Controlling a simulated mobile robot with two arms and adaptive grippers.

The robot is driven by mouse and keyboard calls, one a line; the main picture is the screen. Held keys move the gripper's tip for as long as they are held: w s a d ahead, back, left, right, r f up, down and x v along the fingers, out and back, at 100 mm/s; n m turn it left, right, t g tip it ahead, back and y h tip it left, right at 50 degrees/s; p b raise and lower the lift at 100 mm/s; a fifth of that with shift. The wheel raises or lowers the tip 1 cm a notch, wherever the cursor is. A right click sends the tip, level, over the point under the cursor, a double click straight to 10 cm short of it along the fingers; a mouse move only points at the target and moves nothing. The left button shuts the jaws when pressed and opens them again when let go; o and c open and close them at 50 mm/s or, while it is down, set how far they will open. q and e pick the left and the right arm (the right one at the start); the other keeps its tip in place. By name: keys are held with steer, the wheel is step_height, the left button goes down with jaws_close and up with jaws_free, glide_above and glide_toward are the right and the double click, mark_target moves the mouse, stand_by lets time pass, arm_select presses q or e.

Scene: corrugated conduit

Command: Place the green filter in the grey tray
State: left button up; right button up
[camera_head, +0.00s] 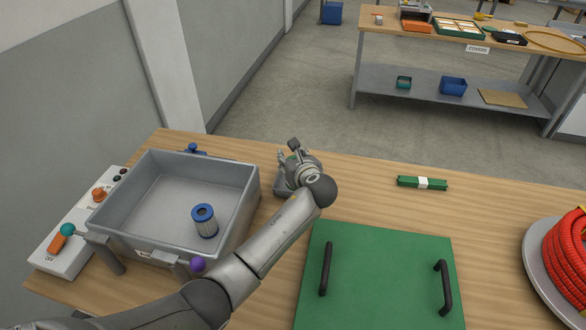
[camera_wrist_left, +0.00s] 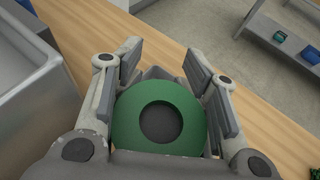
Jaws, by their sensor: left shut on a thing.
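The green filter (camera_wrist_left: 188,120) is a round green end with a dark hole, seen in the left wrist view between the fingers of my left gripper (camera_wrist_left: 172,75). The gripper is shut on it. In the head view my left gripper (camera_head: 288,160) is over the table just right of the grey tray, and its own parts mostly hide the filter. The grey tray (camera_head: 150,205) is a deep open box at the left of the table; its wall also shows at the left of the left wrist view (camera_wrist_left: 35,115). My right gripper is not in view.
A blue-ended filter (camera_head: 205,222) stands inside the tray near its right front. A green board with black handles (camera_head: 385,275), a green bundle (camera_head: 422,183) and a red coil (camera_head: 570,260) lie to the right. A white control box (camera_head: 75,235) is left of the tray.

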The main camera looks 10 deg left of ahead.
arm_select(q)
steer(key=w+f, duration=0.2)
steer(key=w+f+b, duration=0.1)
steer(key=f, duration=0.1)
steer(key=shift+w+a+f, duration=0.2)
steer(key=shift+w+f, duration=0.05)
steer(key=shift+w, duration=0.1)
step_height(320, 180, down, 3)
steer(key=shift+r, duration=0.1)
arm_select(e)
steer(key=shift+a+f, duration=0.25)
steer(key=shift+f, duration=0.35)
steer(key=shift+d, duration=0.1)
arm_select(q)
steer(key=shift+f, duration=0.25)
steer(key=o, duration=0.8)
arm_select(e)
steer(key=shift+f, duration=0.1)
